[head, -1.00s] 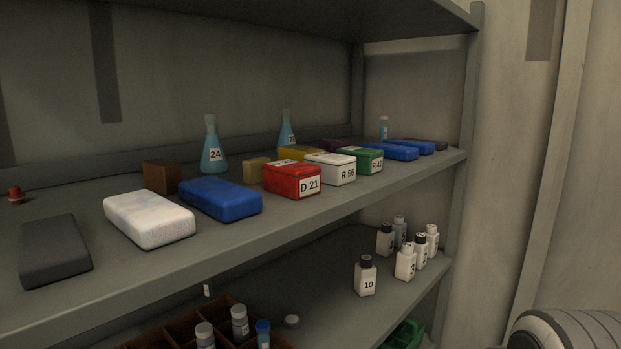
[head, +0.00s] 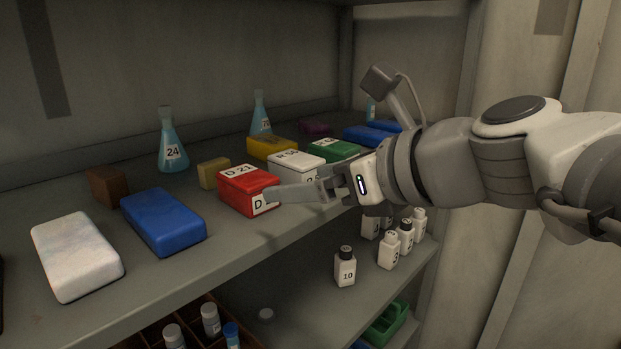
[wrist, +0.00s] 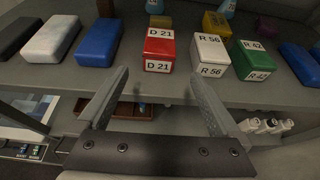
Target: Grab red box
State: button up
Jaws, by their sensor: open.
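The red box (head: 247,187), labelled D 21, sits on the upper shelf between the blue box (head: 163,221) and the white box labelled R 56 (head: 298,167). In the wrist view the red box (wrist: 160,50) is ahead of my gripper (wrist: 156,88), roughly centred between its two fingers. My gripper (head: 277,191) is open and empty at the shelf's front edge. In the head view one finger overlaps the red box's front label; I cannot tell from this whether it touches. The wrist view shows the box beyond the fingertips.
A green box (head: 334,150) stands right of the white one, with a yellow box (head: 271,147) behind. Flasks (head: 172,143) stand at the back. The shelf's front edge (head: 150,290) runs below the gripper. Small bottles (head: 345,267) stand on the lower shelf.

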aim_at(265, 185)
jog(key=x, duration=1.1)
jog(key=shift+w+a+b, duration=0.15)
jog(key=shift+a+b, duration=0.15)
jog(key=shift+b, duration=0.1)
jog(key=shift+r+x, duration=0.2)
jog(key=shift+x, duration=1.25)
jog(key=shift+r+x, duration=0.25)
jog(key=shift+x, duration=1.2)
jog(key=shift+a, duration=0.15)
jog(key=shift+c, duration=0.3)
jog(key=c, duration=1.2)
jog(key=shift+c, duration=0.9)
jog(key=shift+r, duration=0.1)
